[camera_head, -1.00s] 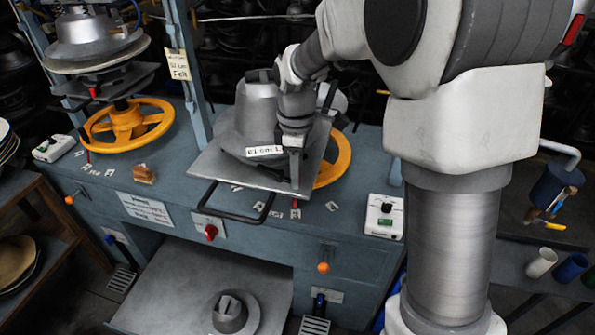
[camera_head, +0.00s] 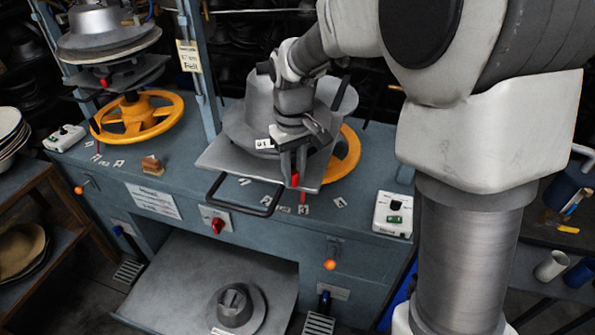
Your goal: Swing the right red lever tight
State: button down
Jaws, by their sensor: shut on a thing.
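The right red lever (camera_head: 295,181) shows as a small red tip at the front of the right press plate (camera_head: 238,167). My gripper (camera_head: 294,172) reaches down over the plate and is shut on this lever. The fingers hide most of the lever, so its exact angle cannot be told. The grey hat mould (camera_head: 257,100) stands on the plate just behind my gripper, with a white label partly covered by my wrist.
The left press has a yellow handwheel (camera_head: 138,120) and its own red lever (camera_head: 104,83). A second yellow wheel (camera_head: 348,155) is partly hidden behind the right plate. A black handle loop (camera_head: 238,206) juts out in front. A white control box (camera_head: 393,214) sits to the right.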

jog(key=shift+a+m, duration=0.2)
jog(key=shift+m, duration=0.2)
dwell(0.3)
jog(key=c, duration=0.7)
grip_release()
jog(key=shift+r, duration=0.1)
notch_tip(320, 180, up, 17)
jog(key=shift+r, duration=0.15)
